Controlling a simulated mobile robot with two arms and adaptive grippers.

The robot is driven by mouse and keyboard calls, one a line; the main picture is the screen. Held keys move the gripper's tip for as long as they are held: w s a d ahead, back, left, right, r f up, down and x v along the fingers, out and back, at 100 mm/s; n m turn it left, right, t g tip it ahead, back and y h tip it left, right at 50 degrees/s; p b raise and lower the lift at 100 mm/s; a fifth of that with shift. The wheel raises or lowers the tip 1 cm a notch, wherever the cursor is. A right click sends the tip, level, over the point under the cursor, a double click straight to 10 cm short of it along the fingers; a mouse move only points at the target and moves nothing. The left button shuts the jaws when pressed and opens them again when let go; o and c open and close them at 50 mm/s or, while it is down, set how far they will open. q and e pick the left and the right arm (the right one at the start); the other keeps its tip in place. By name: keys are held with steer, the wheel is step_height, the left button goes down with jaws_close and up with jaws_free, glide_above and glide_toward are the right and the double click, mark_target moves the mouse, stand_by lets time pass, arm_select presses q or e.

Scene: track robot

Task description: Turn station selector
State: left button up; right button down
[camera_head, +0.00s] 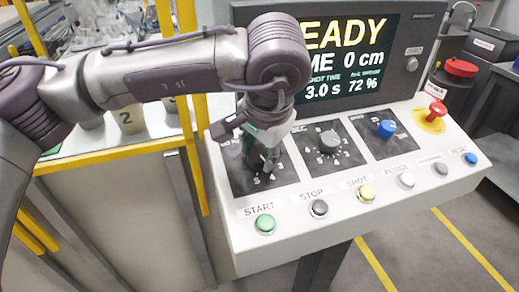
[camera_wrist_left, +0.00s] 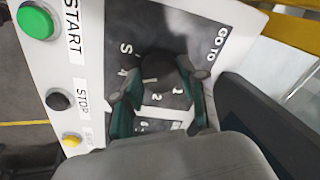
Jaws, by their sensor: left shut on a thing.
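The station selector is a dark round knob (camera_wrist_left: 158,70) on the leftmost black dial plate (camera_head: 238,176) of the sloping white console. Its plate reads "GO TO" in the left wrist view, with numbers around the knob. My left gripper (camera_head: 265,162) comes down onto this knob from above and is shut on it. In the left wrist view its two green-and-dark fingers (camera_wrist_left: 160,95) sit on either side of the knob. The gripper hides most of the knob in the head view, so its pointer setting cannot be read. My right gripper is not in view.
A grey knob (camera_head: 328,142) and a blue knob (camera_head: 386,128) sit to the right. A button row runs along the front, from green START (camera_head: 265,223) to blue. A red emergency button (camera_head: 437,108) is at right. The display (camera_head: 345,60) reads READY. Yellow railing (camera_head: 110,155) stands left.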

arm_select(q)
steer(key=o, duration=1.1)
steer(key=shift+o, duration=0.2)
steer(key=shift+r, duration=0.1)
steer(key=v, duration=1.2)
